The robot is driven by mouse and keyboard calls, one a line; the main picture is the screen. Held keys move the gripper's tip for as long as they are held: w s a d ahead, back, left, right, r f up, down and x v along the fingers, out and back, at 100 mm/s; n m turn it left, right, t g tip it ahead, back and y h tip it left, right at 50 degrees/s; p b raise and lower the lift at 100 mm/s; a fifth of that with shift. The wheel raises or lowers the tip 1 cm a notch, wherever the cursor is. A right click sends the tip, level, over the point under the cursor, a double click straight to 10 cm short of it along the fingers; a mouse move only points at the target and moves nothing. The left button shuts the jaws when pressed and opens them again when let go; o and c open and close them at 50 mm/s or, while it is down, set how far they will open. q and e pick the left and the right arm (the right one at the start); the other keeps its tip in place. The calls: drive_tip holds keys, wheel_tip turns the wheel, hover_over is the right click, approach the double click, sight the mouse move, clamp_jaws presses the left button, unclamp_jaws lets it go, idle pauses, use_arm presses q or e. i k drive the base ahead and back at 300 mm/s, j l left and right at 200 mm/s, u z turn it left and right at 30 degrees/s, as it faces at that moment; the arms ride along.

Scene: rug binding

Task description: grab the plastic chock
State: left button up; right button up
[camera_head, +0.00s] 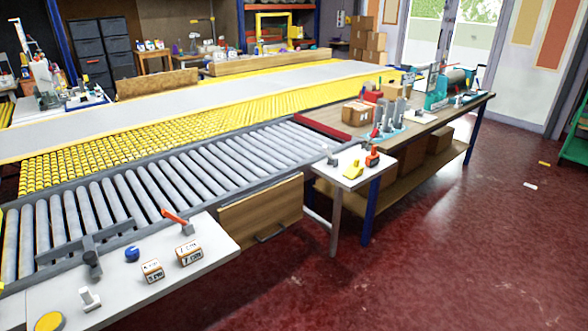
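A small yellow wedge-shaped piece (354,169) lies on the small white side table (346,181) right of the roller conveyor. It looks like the plastic chock, but it is too small to be certain. A red-orange tool (373,156) stands close to its right, and a grey piece (331,156) is to its left. Neither of my grippers shows in the head view, so nothing is seen holding the yellow piece.
A white table (215,240) at the lower left holds two labelled blocks (189,255), a blue knob and a red-handled tool. A grey roller conveyor (150,195) runs behind it. A workbench (440,120) with boxes stands beyond the side table. The red floor (430,250) at right is mostly clear.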

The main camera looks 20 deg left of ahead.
sight(355, 170)
drive_tip(key=u, duration=0.1)
drive_tip(key=i+j, duration=0.2)
drive_tip(key=j, duration=0.15)
drive_tip(key=i+j, duration=0.2)
drive_tip(key=j, duration=0.15)
drive_tip(key=i+j+z, duration=0.1)
drive_tip(key=z, duration=0.3)
drive_tip(key=j+z, duration=0.2)
drive_tip(key=z, duration=0.25)
drive_tip(key=i+j+z, duration=0.1)
drive_tip(key=j+z, duration=0.15)
drive_tip(key=z, duration=0.6)
